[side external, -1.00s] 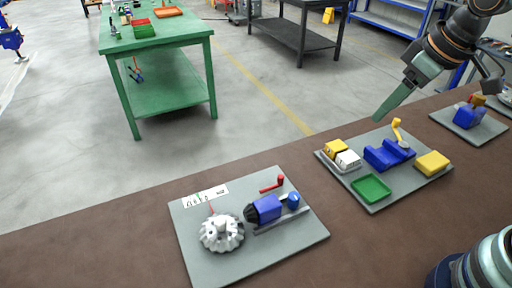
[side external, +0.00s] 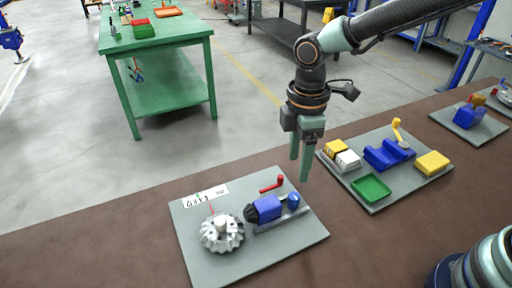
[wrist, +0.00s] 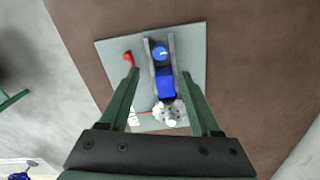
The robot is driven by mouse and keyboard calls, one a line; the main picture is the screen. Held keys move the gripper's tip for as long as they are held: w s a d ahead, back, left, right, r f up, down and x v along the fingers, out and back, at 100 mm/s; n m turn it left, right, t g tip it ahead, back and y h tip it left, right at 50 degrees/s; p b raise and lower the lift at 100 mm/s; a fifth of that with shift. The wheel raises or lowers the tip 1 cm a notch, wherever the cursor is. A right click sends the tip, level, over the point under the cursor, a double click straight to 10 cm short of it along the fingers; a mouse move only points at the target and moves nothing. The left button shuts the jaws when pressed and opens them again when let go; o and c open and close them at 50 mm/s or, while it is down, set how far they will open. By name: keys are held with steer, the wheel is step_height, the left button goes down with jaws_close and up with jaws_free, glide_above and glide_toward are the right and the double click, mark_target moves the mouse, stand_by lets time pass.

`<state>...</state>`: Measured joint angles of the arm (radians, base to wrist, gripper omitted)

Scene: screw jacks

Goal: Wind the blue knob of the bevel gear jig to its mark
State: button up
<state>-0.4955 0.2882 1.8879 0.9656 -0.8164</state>
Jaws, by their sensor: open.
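The bevel gear jig is a grey plate (side external: 285,250) on the brown bench, also seen in the wrist view (wrist: 195,60). It carries a white bevel gear (side external: 221,233), a blue block (side external: 267,208) with a dark pinion, and a blue knob (side external: 293,200) at the block's far end. A red crank (side external: 272,184) and a white scale strip (side external: 205,196) with a red pointer sit behind. In the wrist view the blue knob (wrist: 161,53) lies just beyond the fingertips, centred between them. My gripper (side external: 299,168) is open and empty, pointing down above the jig's back right side, apart from the knob.
A second plate (side external: 395,195) to the right holds a blue cradle (side external: 388,155), a green tray (side external: 371,187) and yellow blocks (side external: 432,163). A third plate with a blue part (side external: 469,115) stands farther right. The bench left of the jig is clear.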

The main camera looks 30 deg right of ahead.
mark_target(294, 196)
step_height(294, 196, down, 10)
steer(key=shift+f, duration=0.1)
stand_by(0.4)
jaws_close()
